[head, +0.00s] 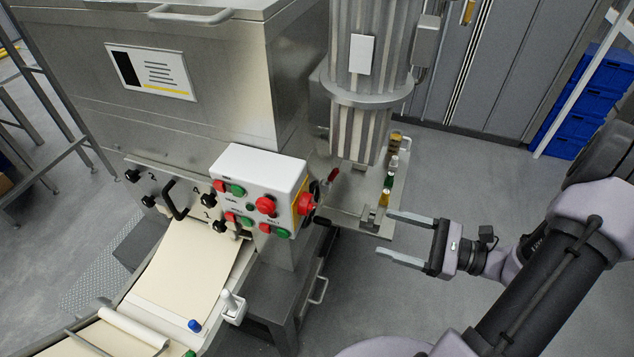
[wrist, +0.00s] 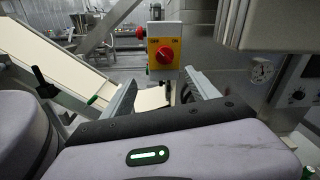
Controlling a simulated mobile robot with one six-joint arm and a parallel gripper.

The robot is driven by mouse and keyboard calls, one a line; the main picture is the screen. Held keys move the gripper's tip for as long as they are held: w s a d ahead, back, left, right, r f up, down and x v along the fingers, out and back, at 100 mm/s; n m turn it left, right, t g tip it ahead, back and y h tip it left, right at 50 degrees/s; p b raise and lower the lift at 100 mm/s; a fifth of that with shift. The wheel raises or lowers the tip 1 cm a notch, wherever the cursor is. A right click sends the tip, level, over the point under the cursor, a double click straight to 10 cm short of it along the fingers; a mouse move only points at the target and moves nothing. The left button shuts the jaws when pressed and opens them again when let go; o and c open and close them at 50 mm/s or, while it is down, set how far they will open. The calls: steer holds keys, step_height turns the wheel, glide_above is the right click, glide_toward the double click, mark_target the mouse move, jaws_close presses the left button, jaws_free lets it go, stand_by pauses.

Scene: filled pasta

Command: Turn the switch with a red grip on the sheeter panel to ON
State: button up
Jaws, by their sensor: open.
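The sheeter panel (head: 258,170) is a white box on the machine, with red and green buttons on its front. The switch with a red grip (head: 305,203) sits on a yellow plate (head: 296,215) on the panel's right side. In the wrist view the red grip (wrist: 165,54) faces me on its yellow plate (wrist: 157,66), above and beyond my fingers.
A metal ledge with small bottles (head: 388,182) stands behind my gripper, below a ribbed metal cylinder (head: 365,60). A dough sheet (head: 180,275) lies on the belt at left. A gauge (wrist: 262,70) shows at right in the wrist view.

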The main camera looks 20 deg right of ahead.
mark_target(315, 206)
steer(key=shift+m+t, duration=0.3)
steer(key=x, duration=0.5)
steer(key=b+x, duration=0.1)
steer(key=x, duration=1.1)
steer(key=shift+w+d+f, duration=0.1)
steer(key=shift+w+f, duration=0.3)
